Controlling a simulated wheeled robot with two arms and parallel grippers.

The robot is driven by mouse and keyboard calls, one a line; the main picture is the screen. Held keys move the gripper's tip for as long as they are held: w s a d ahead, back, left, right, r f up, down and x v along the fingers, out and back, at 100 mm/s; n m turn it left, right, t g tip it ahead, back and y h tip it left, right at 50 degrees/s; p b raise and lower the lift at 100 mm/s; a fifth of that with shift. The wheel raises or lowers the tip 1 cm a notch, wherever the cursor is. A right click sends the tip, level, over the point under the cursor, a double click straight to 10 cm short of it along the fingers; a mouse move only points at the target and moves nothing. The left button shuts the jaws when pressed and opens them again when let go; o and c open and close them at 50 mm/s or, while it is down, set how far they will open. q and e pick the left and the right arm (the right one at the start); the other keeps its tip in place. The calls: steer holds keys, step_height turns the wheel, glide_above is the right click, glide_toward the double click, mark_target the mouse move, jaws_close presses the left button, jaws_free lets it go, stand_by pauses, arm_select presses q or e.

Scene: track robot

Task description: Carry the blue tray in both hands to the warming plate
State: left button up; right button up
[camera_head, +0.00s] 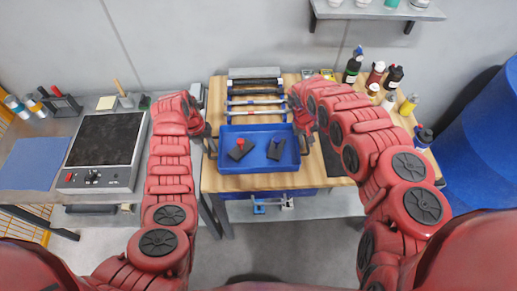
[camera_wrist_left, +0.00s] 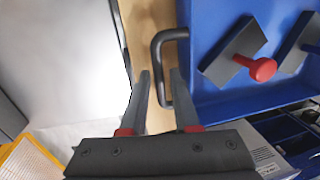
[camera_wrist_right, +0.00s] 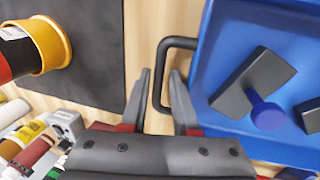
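The blue tray (camera_head: 262,167) sits on the wooden worktop. It holds two dark blocks, one with a red knob (camera_head: 240,148) and one with a blue knob (camera_head: 276,148). My left gripper (camera_head: 210,146) is at its left handle; in the left wrist view the open fingers (camera_wrist_left: 161,80) stand either side of the dark handle bar (camera_wrist_left: 157,60). My right gripper (camera_head: 303,144) is at the right handle; in the right wrist view the open fingers (camera_wrist_right: 159,80) straddle that handle bar (camera_wrist_right: 162,65). The warming plate (camera_head: 105,140), black-topped with a front control panel, stands on the grey bench at left.
A blue mat (camera_head: 33,163) lies left of the warming plate. Several bottles (camera_head: 375,75) stand at the worktop's right. A gap separates bench and worktop. A large blue drum (camera_head: 485,150) stands far right.

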arm_select(q)
steer(key=shift+d+f, duration=0.1)
steer(key=shift+f, duration=0.4)
arm_select(e)
steer(key=shift+d+f, duration=0.15)
steer(key=shift+f, duration=0.4)
arm_select(q)
steer(key=shift+c, duration=0.3)
arm_select(e)
steer(key=shift+c, duration=0.3)
arm_select(q)
jaws_close()
arm_select(e)
jaws_close()
steer(key=shift+r, duration=0.1)
